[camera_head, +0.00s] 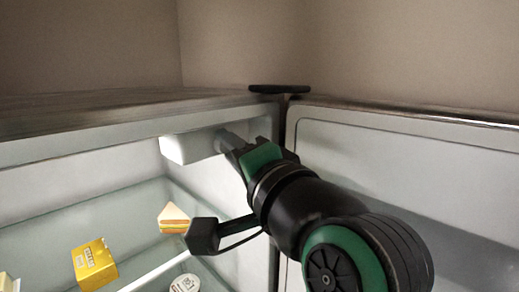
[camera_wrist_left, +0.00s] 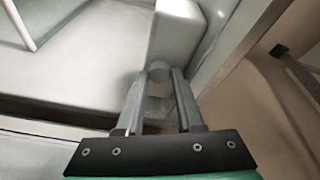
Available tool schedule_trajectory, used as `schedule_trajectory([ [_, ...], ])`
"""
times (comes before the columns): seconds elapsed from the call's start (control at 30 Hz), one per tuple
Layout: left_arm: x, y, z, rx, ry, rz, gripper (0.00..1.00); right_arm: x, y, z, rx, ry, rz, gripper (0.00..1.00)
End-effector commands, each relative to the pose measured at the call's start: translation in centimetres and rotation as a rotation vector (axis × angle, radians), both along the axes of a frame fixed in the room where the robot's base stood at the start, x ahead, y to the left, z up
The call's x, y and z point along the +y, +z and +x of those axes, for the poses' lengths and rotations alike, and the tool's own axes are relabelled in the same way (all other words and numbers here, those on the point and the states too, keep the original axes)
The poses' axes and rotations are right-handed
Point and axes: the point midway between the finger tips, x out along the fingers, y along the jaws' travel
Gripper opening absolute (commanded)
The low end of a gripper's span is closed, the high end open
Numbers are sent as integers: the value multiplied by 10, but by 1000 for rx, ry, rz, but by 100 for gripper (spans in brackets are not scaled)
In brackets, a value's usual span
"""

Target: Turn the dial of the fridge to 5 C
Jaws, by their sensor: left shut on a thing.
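The fridge stands open, and a white box-shaped housing (camera_head: 185,148) sticks out at the top of its inner side wall. It also shows in the left wrist view (camera_wrist_left: 178,35). The dial (camera_wrist_left: 159,71) is a small pale round knob on the end of the housing. My left gripper (camera_head: 222,139) reaches the housing's right end. In the left wrist view its two fingers (camera_wrist_left: 161,78) are closed on the dial, one on each side. The dial's markings and its setting cannot be read. In the head view the fingertips and housing hide the dial. My right gripper is not in view.
The open fridge door (camera_head: 420,165) is at the right. Glass shelves below hold a sandwich (camera_head: 174,218), a yellow box (camera_head: 94,264) and a white round container (camera_head: 186,284). The fridge top (camera_head: 120,112) and side wall leave little room around the gripper.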

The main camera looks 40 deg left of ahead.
Motion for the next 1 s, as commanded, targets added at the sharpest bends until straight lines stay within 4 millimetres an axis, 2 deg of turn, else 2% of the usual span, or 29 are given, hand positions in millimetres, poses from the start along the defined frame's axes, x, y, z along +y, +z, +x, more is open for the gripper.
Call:
schedule_trajectory([
  [0.13, 0, 0, 0, 1, 1, -1, 0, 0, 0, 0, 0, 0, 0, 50],
  [0.17, 0, 0, 0, 1, 1, -1, 41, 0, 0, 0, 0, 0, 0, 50],
  [0.2, 0, 0, 0, 1, 1, -1, 48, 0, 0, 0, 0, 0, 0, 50],
  [0.57, -4, -1, -1, 2, -1, 0, 48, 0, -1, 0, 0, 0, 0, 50],
  [0.67, -17, -2, -5, 1, -4, 1, 48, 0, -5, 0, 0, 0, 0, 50],
  [1.0, -89, -5, -33, 2, -4, 0, 48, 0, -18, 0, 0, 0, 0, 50],
])
